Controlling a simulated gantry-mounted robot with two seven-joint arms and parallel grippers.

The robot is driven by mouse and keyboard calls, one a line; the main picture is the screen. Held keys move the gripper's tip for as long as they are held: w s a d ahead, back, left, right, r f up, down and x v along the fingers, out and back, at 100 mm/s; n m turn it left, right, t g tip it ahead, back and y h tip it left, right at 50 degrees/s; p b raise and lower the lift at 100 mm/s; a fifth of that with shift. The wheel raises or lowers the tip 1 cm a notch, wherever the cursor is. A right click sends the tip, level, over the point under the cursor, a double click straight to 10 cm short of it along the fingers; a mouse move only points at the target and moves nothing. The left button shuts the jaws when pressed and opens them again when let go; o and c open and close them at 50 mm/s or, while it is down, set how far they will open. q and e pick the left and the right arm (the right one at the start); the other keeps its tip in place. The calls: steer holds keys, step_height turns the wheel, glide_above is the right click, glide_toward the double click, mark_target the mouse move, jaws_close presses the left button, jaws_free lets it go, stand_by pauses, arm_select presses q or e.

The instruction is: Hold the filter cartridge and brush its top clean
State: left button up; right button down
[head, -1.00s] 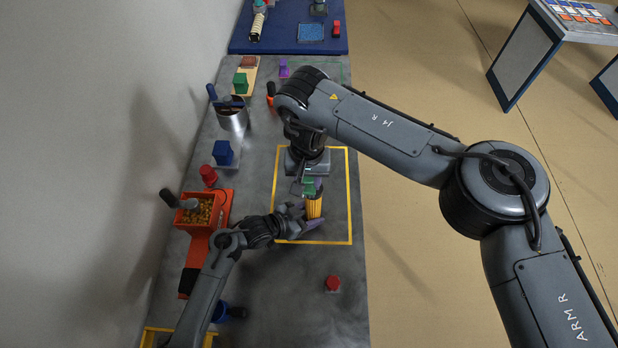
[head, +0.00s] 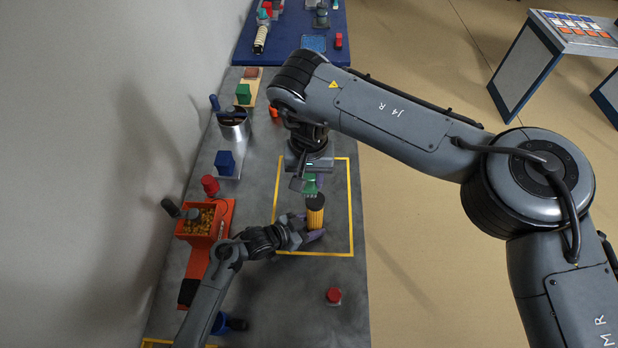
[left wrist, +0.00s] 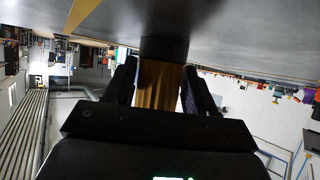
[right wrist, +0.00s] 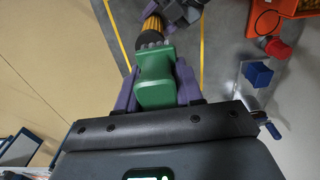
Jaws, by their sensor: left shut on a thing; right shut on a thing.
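The filter cartridge (head: 315,215) is yellow and ribbed with a dark top, and stands inside the yellow-outlined square. My left gripper (head: 310,232) is shut on its sides from the left; the left wrist view shows the yellow body (left wrist: 158,85) between the fingers. My right gripper (head: 311,176) is shut on a green brush (head: 310,186), bristles toward the cartridge's dark top. In the right wrist view the brush (right wrist: 155,80) is between the fingers, its pale bristles close to the cartridge (right wrist: 153,25). I cannot tell whether they touch the top.
An orange machine (head: 208,230) with a hopper of yellow-brown pieces stands at the left. A metal pot (head: 233,128), a blue block (head: 225,161) and a red knob (head: 210,186) line the left side. A red button (head: 333,296) is nearer the front. Bench around it is clear.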

arm_select(q)
steer(key=o, duration=0.9)
steer(key=shift+c, duration=0.2)
